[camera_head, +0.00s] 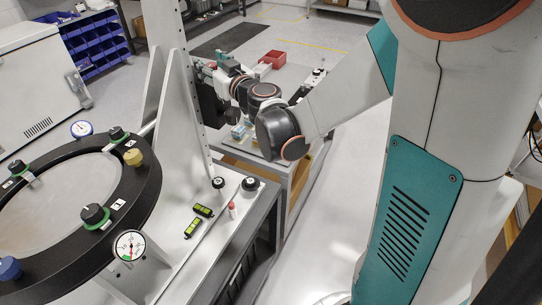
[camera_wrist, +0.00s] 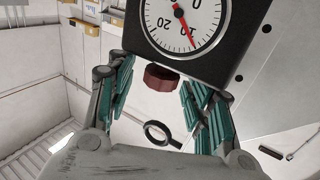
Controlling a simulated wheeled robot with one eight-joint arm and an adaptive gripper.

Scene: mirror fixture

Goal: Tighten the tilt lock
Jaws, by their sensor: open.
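In the wrist view, my gripper (camera_wrist: 158,84) is open, with its teal finger pads on either side of a dark red-brown knob (camera_wrist: 160,77). The knob sits under a black housing (camera_wrist: 245,35) with a white dial (camera_wrist: 186,18) and a red pointer. A gap shows between the knob and each finger pad, and contact is not visible. I cannot tell for sure that this knob is the tilt lock. In the head view, my arm reaches to the tall perforated upright (camera_head: 186,110) of the fixture; my fingertips and the knob cannot be made out there.
A black mirror ring (camera_head: 150,185) with several knobs and a dial gauge (camera_head: 129,245) fills the lower left. A black loop (camera_wrist: 157,133) shows below the red-brown knob. A red bin (camera_head: 272,59) stands behind.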

